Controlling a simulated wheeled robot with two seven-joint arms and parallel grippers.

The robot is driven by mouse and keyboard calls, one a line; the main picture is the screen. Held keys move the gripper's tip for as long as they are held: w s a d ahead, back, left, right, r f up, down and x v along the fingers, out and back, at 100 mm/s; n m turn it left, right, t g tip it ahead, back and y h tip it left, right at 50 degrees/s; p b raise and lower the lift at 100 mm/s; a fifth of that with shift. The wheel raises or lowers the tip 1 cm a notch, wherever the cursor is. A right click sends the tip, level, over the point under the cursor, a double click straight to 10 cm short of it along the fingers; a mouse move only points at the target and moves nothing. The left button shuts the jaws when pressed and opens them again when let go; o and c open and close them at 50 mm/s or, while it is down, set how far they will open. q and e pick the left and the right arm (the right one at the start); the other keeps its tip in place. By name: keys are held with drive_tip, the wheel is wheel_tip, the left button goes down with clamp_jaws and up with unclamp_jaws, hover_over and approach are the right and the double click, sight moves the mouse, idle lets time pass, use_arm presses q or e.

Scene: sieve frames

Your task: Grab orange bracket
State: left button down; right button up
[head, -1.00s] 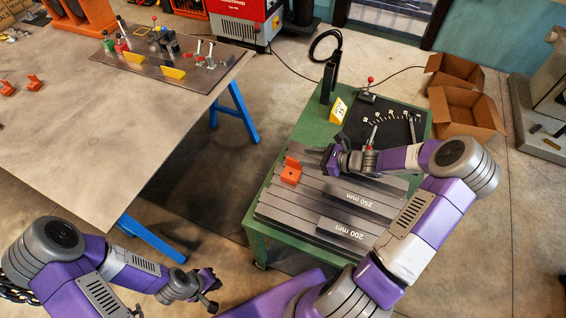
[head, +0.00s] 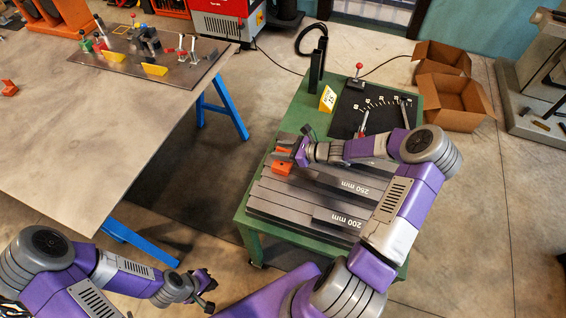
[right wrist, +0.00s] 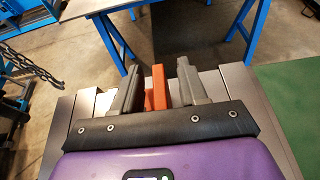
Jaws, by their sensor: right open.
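The orange bracket (head: 282,168) sits on the grey slotted plate (head: 270,200) at the left side of the green table. In the head view my right gripper (head: 284,148) is over the bracket and partly hides it. In the right wrist view the bracket (right wrist: 157,88) stands between the two open grey fingers of my right gripper (right wrist: 155,88), with a visible gap at least on the right side. Its lower part is hidden by the gripper body. My left gripper (head: 207,290) hangs at the lower left, away from the bracket; its jaw state is unclear.
Bars marked 250 mm (head: 352,187) and 200 mm (head: 345,222) lie on the plate. A large table (head: 90,130) on blue trestles is at left, with another orange bracket (head: 9,88).

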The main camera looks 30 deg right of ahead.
drive_tip(key=shift+w+a+f, duration=0.1)
drive_tip(key=shift+w+a, duration=0.05)
drive_tip(key=shift+w, duration=0.05)
clamp_jaws()
idle(0.4)
